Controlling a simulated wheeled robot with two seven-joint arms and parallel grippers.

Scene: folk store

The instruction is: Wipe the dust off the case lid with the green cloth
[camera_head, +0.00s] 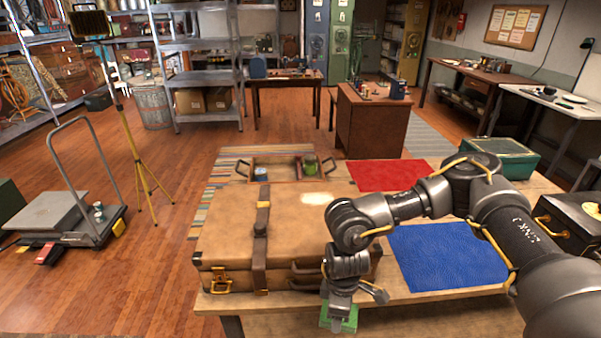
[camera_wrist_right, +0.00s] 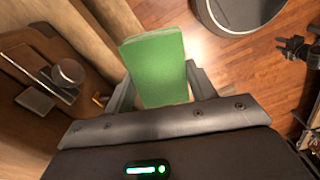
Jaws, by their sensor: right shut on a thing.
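The tan leather case (camera_head: 225,232) lies shut on the wooden table, its dark strap running front to back over the lid. A pale dusty patch (camera_head: 317,198) shows on the lid's far right part. My right gripper (camera_head: 340,300) is in front of the case's front side, low by the table's near edge. It is shut on the green cloth (camera_head: 338,318), a folded pad. In the right wrist view the cloth (camera_wrist_right: 158,62) sits between the two fingers. The cloth appears apart from the lid. My right arm hides the case's right front corner. My left gripper does not show in the head view.
A wooden tray (camera_head: 283,160) with a green jar (camera_head: 310,164) stands behind the case. A red mat (camera_head: 390,174) and a blue mat (camera_head: 447,255) lie to the right. A green box (camera_head: 502,157) and a black case (camera_head: 566,225) stand farther right.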

